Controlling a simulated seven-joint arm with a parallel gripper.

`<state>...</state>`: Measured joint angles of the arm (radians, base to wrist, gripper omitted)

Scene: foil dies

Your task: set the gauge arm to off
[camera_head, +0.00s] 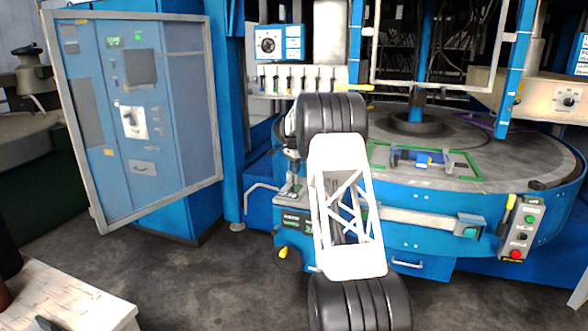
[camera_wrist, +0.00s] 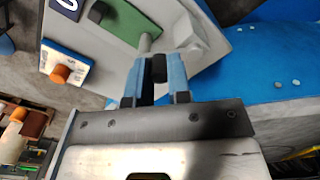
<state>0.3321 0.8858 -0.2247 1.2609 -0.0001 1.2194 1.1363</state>
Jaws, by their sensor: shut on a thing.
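In the wrist view my gripper (camera_wrist: 157,75) has its two blue-padded fingers closed on a small black grip piece (camera_wrist: 158,68). I take this piece to be the handle of the gauge arm; a pale grey rod and block (camera_wrist: 190,38) stand just beyond it, by a green plate (camera_wrist: 128,20). How the handle joins them is hidden by the fingers. In the head view my gripper (camera_head: 290,188) is low at the left of my white arm link, just above a panel with dark labels (camera_head: 293,222). The gauge arm's setting cannot be read.
In the wrist view an orange knob (camera_wrist: 62,75) sits on a white-and-blue plate, near a blue sign with a white mark (camera_wrist: 68,5). In the head view the round machine table (camera_head: 490,180) is at right, a control box with buttons (camera_head: 520,228) at its front, and a framed blue cabinet (camera_head: 135,110) at left.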

